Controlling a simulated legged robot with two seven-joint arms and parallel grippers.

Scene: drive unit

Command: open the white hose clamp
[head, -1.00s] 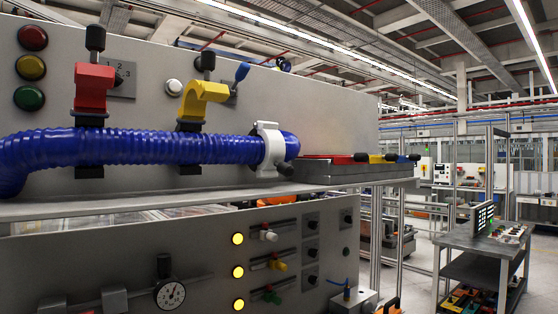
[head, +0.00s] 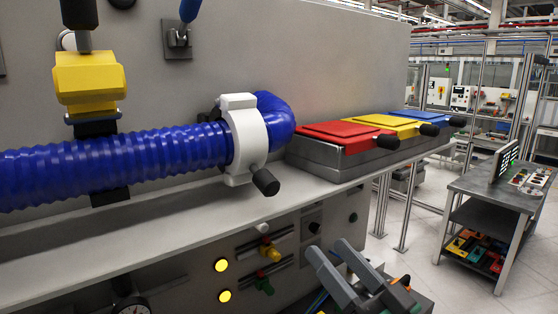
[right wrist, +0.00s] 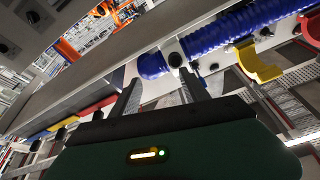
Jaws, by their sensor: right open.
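The white hose clamp (head: 241,140) wraps around the right end of the blue ribbed hose (head: 120,165), near its bend. Its black-tipped handle (head: 265,182) sticks out low at the front. My right gripper (head: 334,254) is open and empty, below and to the right of the clamp and in front of the lower panel. In the right wrist view, the white clamp (right wrist: 173,52) shows beyond the gap between the open fingers (right wrist: 159,88), apart from them. My left gripper is not in view.
A grey ledge (head: 190,215) runs below the hose. Red (head: 340,135), yellow (head: 390,125) and blue (head: 430,117) blocks with black handles lie at right. The lower panel holds knobs and yellow lamps (head: 222,265).

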